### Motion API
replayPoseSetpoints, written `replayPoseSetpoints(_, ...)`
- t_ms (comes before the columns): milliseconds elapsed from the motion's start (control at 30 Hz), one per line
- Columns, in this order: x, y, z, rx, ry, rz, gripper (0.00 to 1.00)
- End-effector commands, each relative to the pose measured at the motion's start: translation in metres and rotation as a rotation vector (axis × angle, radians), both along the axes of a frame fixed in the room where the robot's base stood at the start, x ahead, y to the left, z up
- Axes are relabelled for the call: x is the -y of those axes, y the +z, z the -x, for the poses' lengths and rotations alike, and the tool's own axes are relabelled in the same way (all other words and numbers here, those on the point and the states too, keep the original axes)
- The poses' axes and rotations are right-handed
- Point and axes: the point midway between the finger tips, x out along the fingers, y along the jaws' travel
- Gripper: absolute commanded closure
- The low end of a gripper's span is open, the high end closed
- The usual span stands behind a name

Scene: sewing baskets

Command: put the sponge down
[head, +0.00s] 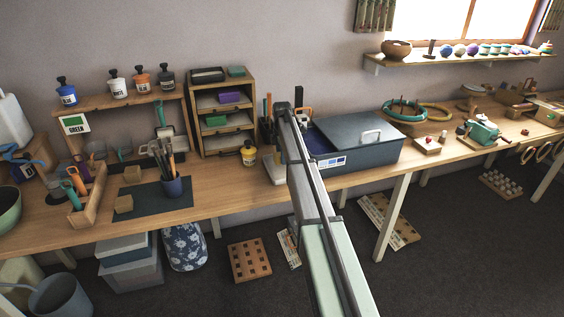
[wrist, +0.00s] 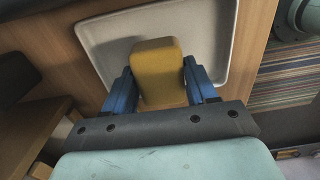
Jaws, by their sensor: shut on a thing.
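The yellow-brown sponge (wrist: 158,65) is a rounded block in the wrist view. My gripper (wrist: 160,80) is shut on it, with a blue finger on each side. The sponge is over a pale tray (wrist: 215,18) with a raised rim. I cannot tell whether it touches the tray floor. In the head view, part of the pale tray (head: 273,170) shows on the bench left of my arm. My arm hides the rest of that spot, and I cannot make out the sponge there.
A grey-blue box (head: 362,155) stands right of my arm. A dark mat (head: 150,203) holds tan blocks and a cup of brushes (head: 172,186). The wooden bench (head: 220,185) has a bare strip in front.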

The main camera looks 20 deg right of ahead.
Motion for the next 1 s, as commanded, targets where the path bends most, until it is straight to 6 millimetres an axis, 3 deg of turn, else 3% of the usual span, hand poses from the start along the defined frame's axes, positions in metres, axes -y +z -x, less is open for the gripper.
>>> replayPoseSetpoints(267, 0.0, -0.031, 0.0, -0.001, 0.0, 0.0, 0.72)
replayPoseSetpoints(667, 0.0, -0.035, 0.0, 0.0, -0.001, 0.0, 0.72)
replayPoseSetpoints(700, 0.0, -0.035, 0.0, 0.0, -0.001, 0.0, 0.41)
replayPoseSetpoints(933, 0.0, -0.035, 0.0, 0.0, -0.001, 0.0, 0.19)
replayPoseSetpoints(1000, 0.0, -0.035, 0.0, 0.0, -0.001, 0.0, 0.18)
